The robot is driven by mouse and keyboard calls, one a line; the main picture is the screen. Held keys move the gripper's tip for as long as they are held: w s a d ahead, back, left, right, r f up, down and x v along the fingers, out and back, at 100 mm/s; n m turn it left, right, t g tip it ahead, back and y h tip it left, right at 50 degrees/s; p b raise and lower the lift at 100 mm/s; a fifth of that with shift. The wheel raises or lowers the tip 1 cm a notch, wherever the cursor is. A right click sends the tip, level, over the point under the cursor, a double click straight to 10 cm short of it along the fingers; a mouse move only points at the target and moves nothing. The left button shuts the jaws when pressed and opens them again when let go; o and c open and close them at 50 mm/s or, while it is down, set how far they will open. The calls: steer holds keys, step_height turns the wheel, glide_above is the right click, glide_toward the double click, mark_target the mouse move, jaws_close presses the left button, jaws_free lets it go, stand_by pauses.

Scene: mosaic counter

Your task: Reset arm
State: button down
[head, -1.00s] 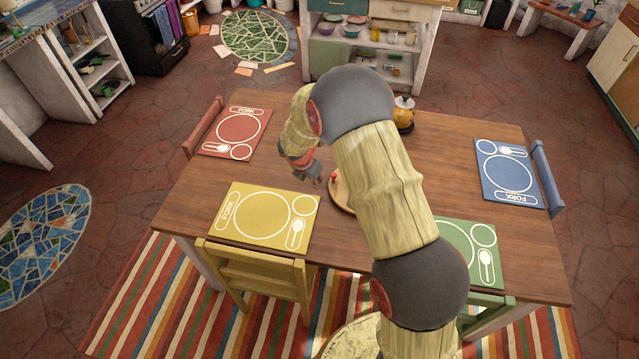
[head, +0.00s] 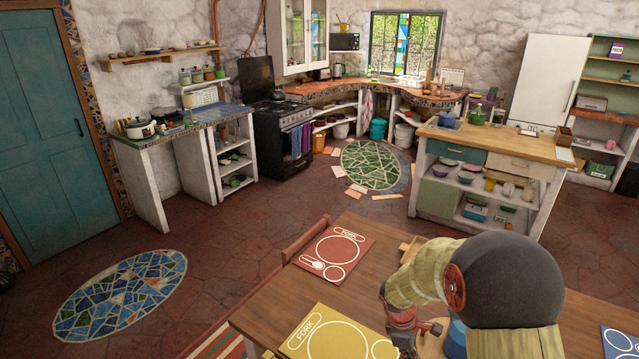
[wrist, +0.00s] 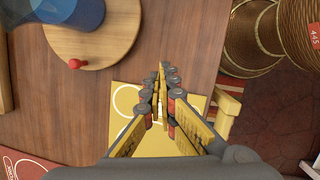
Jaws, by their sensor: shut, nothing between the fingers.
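My gripper (head: 406,343) hangs from my bent arm over the wooden dining table (head: 375,233), its lower end near the yellow placemat's right side in the head view. In the wrist view my gripper (wrist: 163,75) has its fingers together with nothing between them, above the yellow placemat (wrist: 125,98). A round wooden board (wrist: 120,40) with a red knob (wrist: 75,64) and a blue object (wrist: 85,12) lies beside the fingers. My arm hides much of the table in the head view.
A red placemat (head: 335,250) and a blue placemat (head: 615,342) lie on the table. A yellow chair (wrist: 224,115) stands at its edge. Beyond are a kitchen island (head: 490,180), a stove (head: 283,135) and a door (head: 60,120).

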steer(key=s+a+r+m+t+y+b, duration=0.1)
steer(key=s+a+r+m+t, duration=0.2)
steer(key=s+r, duration=0.9)
steer(key=s+a+r+m+t+y+b, duration=0.1)
steer(key=s+a+r+m+t+y, duration=0.1)
steer(key=s+r+m, duration=0.8)
step_height(320, 180, up, 6)
steer(key=shift+s+a+t, duration=0.4)
steer(key=shift+s+a, duration=0.3)
steer(key=shift+s, duration=0.15)
